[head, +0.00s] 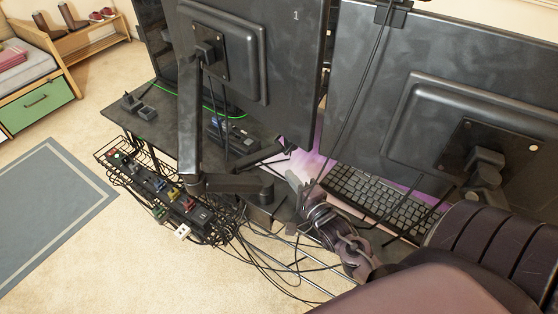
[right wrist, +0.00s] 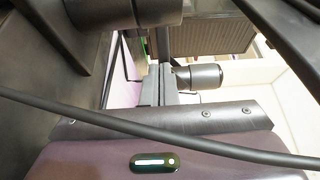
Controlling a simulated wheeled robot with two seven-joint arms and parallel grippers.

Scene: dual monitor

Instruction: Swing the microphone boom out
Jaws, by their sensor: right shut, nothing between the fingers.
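My right gripper (head: 294,184) is shut and empty among the black arms and cables behind the two monitors. In the right wrist view its fingers (right wrist: 160,84) are together, with a short dark cylinder (right wrist: 205,76) just right of them; I cannot tell whether they touch. I cannot single out the microphone or its boom with certainty. A jointed black arm (head: 230,185) lies left of the gripper in the head view, behind the left monitor (head: 275,75). A thin dark line (head: 352,95) slants down from the right monitor's top towards the gripper. My left gripper is out of view.
The right monitor (head: 440,75) stands above the keyboard (head: 375,198), close to my right arm. A wire cable tray (head: 120,170) with plugs and loose cables (head: 275,255) hangs at the desk's rear edge. A cable (right wrist: 150,122) crosses the right wrist view. Carpet (head: 90,270) is clear at left.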

